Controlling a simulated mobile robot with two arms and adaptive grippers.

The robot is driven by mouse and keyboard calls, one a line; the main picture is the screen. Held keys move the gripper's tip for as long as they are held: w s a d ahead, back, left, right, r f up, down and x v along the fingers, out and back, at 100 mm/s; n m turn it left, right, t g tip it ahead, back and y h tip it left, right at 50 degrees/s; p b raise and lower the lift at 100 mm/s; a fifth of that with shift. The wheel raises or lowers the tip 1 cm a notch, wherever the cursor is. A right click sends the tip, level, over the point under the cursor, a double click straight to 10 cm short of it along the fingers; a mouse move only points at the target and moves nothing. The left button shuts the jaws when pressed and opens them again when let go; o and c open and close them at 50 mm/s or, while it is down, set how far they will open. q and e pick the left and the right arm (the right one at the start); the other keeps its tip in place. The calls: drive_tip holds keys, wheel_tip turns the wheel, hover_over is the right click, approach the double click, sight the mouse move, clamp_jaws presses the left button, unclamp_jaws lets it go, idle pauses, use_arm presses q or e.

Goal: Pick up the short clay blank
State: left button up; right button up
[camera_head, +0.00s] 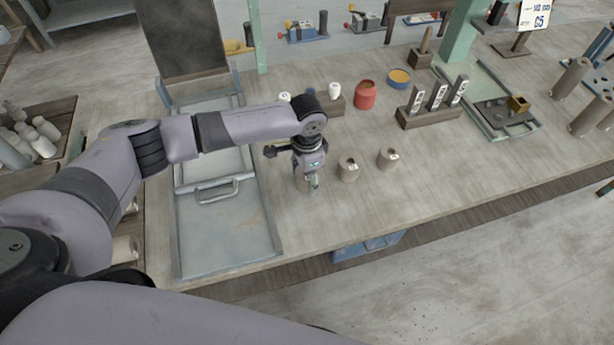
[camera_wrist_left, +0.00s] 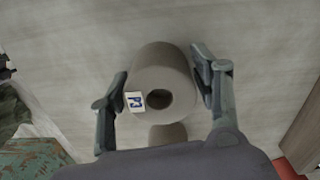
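A grey-brown clay blank (camera_wrist_left: 162,80), a cylinder with a hole and a small printed label, lies between the fingers of my left gripper (camera_wrist_left: 160,85) in the wrist view. The fingers are spread, one on each side, and look open; firm contact is not visible. In the head view my left gripper (camera_head: 312,185) points down over this blank and mostly hides it. Two similar clay blanks, one nearer (camera_head: 348,170) and one farther (camera_head: 388,159), stand to its right. In the wrist view another cylinder (camera_wrist_left: 168,134) shows partly behind the gripper. I cannot tell which blank is shortest. My right gripper is out of view.
A metal tray (camera_head: 222,240) with a handle lies left of the gripper. Behind the blanks stand a red pot (camera_head: 365,95), a yellow-topped tin (camera_head: 399,78) and a dark block holding labelled pieces (camera_head: 430,117). The tabletop right of the blanks is clear toward the front edge.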

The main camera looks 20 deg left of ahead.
use_arm(q)
drive_tip(key=c, duration=1)
drive_tip(key=shift+r, duration=0.15)
